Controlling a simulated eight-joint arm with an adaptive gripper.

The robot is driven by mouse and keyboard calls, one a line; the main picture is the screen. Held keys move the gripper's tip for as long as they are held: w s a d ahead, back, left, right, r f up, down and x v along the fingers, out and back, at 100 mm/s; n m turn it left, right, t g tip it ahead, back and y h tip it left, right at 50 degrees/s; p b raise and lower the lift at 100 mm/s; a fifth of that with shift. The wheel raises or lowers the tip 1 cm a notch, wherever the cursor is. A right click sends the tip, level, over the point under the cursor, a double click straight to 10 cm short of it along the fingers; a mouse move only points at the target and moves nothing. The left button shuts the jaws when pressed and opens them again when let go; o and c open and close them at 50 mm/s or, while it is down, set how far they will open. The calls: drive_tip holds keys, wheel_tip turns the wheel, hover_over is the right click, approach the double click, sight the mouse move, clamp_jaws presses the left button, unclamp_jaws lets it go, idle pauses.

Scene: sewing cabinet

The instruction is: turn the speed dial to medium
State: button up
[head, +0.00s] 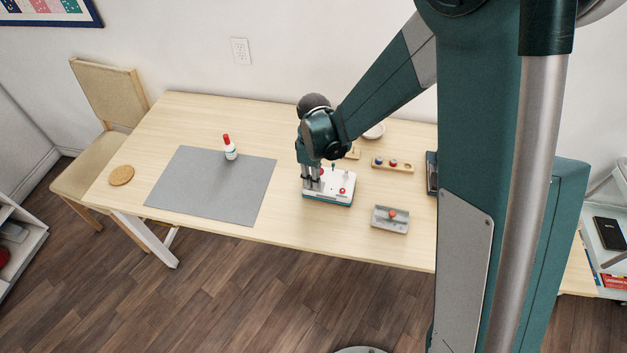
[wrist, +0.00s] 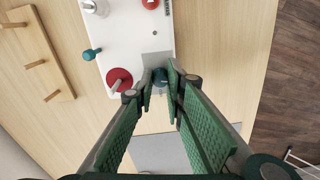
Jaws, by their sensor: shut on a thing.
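The white machine (head: 341,187) with a teal base stands on the table. In the wrist view, its white top (wrist: 136,35) carries a red disc with a grey handle (wrist: 119,80) and a red round part (wrist: 150,3) at the top edge. My gripper (wrist: 160,77) points down at the machine's near end in that view, its fingertips closed around a small teal knob (wrist: 160,74). The fingers hide part of this knob, and I cannot read any speed marks. In the head view my gripper (head: 312,187) is over the machine's left end.
A grey tray (head: 390,226) with a red-topped part and a wooden rack (head: 378,166) of small parts are to the right. A cork coaster (head: 121,175) lies far left.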

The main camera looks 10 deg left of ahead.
drive_tip(key=m+b, duration=0.1)
drive_tip(key=m, duration=0.3)
drive_tip(key=m+b, duration=0.1)
drive_tip(key=m, duration=0.3)
drive_tip(key=m+b, duration=0.1)
drive_tip(key=m, duration=0.5)
drive_tip(key=shift+m+b, duration=0.4)
drive_tip(key=o, duration=0.9)
drive_tip(key=shift+r, duration=0.15)
drive_tip(key=shift+r, duration=5.9)
